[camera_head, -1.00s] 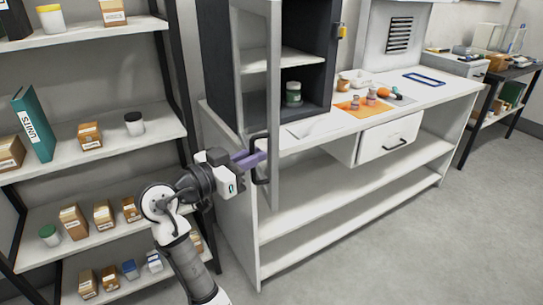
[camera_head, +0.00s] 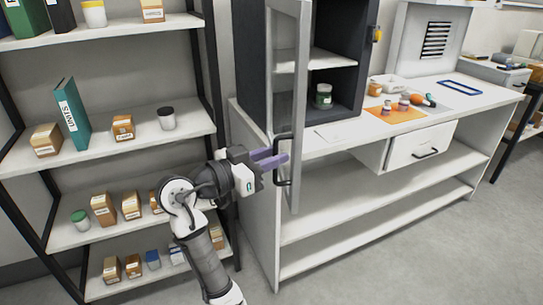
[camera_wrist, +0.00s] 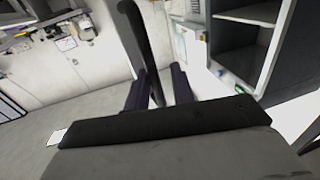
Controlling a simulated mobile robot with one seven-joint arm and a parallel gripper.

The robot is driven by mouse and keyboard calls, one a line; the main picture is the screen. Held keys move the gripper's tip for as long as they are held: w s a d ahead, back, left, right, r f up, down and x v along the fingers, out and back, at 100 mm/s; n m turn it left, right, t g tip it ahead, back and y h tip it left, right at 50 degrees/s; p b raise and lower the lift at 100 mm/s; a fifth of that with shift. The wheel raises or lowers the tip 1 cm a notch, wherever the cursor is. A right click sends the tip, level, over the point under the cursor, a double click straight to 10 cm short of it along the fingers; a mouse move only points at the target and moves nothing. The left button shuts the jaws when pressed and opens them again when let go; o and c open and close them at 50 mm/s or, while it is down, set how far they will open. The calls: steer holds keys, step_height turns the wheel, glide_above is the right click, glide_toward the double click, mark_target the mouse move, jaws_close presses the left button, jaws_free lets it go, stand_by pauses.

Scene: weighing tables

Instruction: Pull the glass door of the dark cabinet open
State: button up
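The dark cabinet (camera_head: 352,62) stands on the white bench, its front open to view with a jar (camera_head: 323,96) inside. Its glass door (camera_head: 301,95) stands swung out from the cabinet, seen almost edge-on. The dark door handle (camera_head: 277,172) is on the door's near side. My gripper (camera_head: 272,159) is at the handle, its purple fingers spread apart. In the wrist view a dark bar (camera_wrist: 146,45), seemingly the handle, passes between the two fingers (camera_wrist: 158,92), with a gap on the right side. Contact with the handle cannot be told.
A shelf rack (camera_head: 110,152) with boxes, jars and a green binder (camera_head: 72,118) stands close on the left of my arm. The bench (camera_head: 335,140) has a drawer (camera_head: 420,145) and an orange mat (camera_head: 393,115) with small items. The floor at right is clear.

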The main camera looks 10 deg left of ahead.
steer(key=b+v, duration=0.2)
steer(key=v, duration=1.2)
steer(key=shift+b, duration=0.35)
steer(key=shift+w, duration=0.1)
